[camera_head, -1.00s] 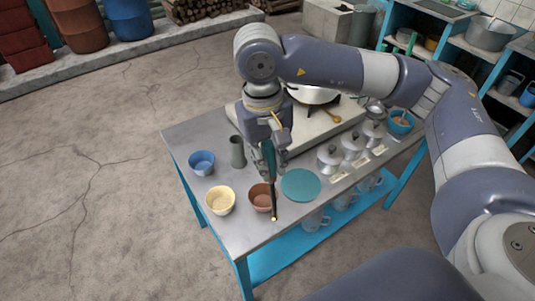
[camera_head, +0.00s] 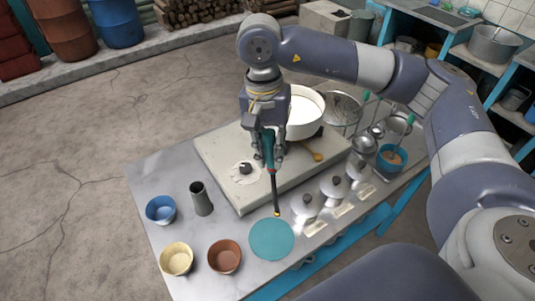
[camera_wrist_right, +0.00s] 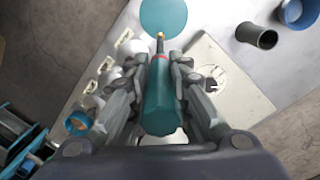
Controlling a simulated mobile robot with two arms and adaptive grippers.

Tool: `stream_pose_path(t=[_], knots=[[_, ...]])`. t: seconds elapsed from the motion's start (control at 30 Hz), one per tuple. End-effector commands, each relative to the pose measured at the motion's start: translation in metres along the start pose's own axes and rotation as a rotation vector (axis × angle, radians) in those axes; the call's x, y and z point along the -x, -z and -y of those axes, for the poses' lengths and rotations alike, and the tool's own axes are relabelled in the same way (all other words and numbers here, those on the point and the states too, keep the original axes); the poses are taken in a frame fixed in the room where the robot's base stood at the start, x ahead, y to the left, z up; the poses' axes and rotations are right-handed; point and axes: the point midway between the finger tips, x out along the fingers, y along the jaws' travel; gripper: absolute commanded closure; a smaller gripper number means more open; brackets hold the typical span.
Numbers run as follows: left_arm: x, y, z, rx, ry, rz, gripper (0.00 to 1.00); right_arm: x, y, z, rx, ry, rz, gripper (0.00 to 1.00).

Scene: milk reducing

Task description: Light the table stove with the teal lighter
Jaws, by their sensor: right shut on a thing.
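My right gripper (camera_head: 266,158) is shut on the teal lighter (camera_head: 269,150), whose dark rod points down to a small orange-yellow tip (camera_head: 276,213). The lighter also shows between the fingers in the right wrist view (camera_wrist_right: 161,105). The pale table stove (camera_head: 222,150) is a flat slab on the metal table. My gripper is above its front part, and the tip appears near the slab's front edge, by the teal disc; its height is unclear. A bare burner (camera_head: 245,171) lies left of the gripper. A white pot (camera_head: 303,115) stands behind. My left gripper is not in view.
A teal disc (camera_head: 271,240), brown bowl (camera_head: 224,257), cream bowl (camera_head: 176,259), blue bowl (camera_head: 161,210) and grey cup (camera_head: 201,199) stand in front and left. Lidded metal pots (camera_head: 335,187) line the right side, near a blue pot (camera_head: 391,158).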

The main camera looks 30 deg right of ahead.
Motion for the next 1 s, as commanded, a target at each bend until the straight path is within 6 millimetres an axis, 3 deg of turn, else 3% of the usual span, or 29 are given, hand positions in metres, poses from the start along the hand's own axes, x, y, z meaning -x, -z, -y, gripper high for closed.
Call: stream_pose_path(t=[0.27,1.0], knots=[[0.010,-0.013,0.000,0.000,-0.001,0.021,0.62,0.010,0.025,-0.011,-0.504,0.022,0.052,1.00],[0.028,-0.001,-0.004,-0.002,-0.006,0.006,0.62,0.030,0.084,-0.044,-1.755,0.091,0.184,1.00]])
